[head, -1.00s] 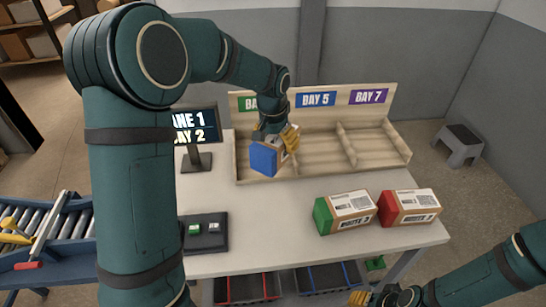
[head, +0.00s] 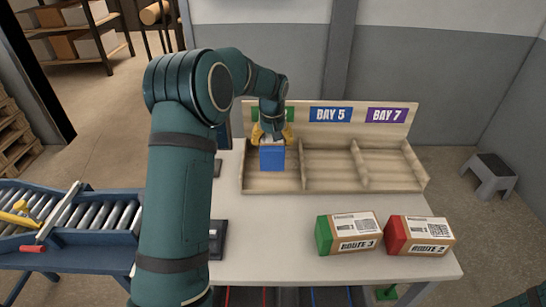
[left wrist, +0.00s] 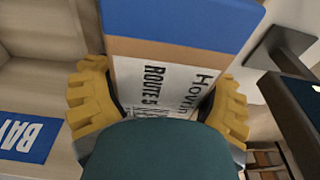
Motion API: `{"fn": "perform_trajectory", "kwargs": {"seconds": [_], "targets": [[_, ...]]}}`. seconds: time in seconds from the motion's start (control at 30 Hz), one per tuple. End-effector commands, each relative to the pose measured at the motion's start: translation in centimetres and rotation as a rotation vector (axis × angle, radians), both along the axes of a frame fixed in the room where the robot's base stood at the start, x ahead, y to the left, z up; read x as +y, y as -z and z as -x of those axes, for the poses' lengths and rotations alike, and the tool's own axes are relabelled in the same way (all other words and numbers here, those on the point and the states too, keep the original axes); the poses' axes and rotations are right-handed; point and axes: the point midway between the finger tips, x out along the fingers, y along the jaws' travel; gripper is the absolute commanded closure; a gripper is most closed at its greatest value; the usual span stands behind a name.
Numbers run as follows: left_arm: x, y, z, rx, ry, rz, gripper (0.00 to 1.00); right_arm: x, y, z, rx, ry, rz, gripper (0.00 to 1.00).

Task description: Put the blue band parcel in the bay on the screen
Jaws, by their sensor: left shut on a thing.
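The blue band parcel (head: 272,158) is a brown box with a blue end and a white label; the left wrist view shows its blue band (left wrist: 185,22) and "ROUTE 5". My left gripper (head: 271,136) is shut on it, yellow fingers on both sides. The parcel is at the leftmost bay (head: 262,182), under a green sign (head: 289,115) mostly hidden by my arm. I cannot tell whether it touches the bay floor. The screen (head: 225,132) is almost all hidden behind my left arm, its text unreadable now. My right gripper is out of view.
The middle bay (head: 333,170), under BAY 5 (head: 331,115), and the right bay (head: 392,167), under BAY 7 (head: 386,115), are empty. Green-ended (head: 350,233) and red-ended (head: 419,235) parcels lie on the table front. A roller conveyor (head: 85,222) stands left.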

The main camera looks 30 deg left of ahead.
Motion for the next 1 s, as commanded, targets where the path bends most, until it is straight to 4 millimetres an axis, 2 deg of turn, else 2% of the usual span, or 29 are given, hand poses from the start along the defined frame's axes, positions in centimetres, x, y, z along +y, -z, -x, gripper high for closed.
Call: {"fn": "perform_trajectory", "kwargs": {"seconds": [0.13,0.4,0.77,0.8,0.83,0.87,1.0], "targets": [[0.0,1.3,0.0,-0.001,0.001,-0.001,0.67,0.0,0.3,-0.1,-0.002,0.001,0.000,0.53],[0.0,5.1,0.0,-0.001,0.002,0.000,0.67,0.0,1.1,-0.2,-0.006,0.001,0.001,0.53],[0.0,5.4,-0.1,-0.003,0.002,-0.001,0.67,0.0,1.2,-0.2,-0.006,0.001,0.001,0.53],[0.0,5.5,0.0,-0.002,0.002,0.000,0.18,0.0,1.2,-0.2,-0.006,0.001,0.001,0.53],[0.0,5.4,0.0,-0.002,0.002,0.000,0.07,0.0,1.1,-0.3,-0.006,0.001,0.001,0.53],[0.0,5.4,0.0,-0.002,0.002,0.000,0.00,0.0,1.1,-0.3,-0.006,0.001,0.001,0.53],[0.0,5.4,0.0,-0.002,0.002,0.000,0.00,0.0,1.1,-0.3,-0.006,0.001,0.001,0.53]]}}
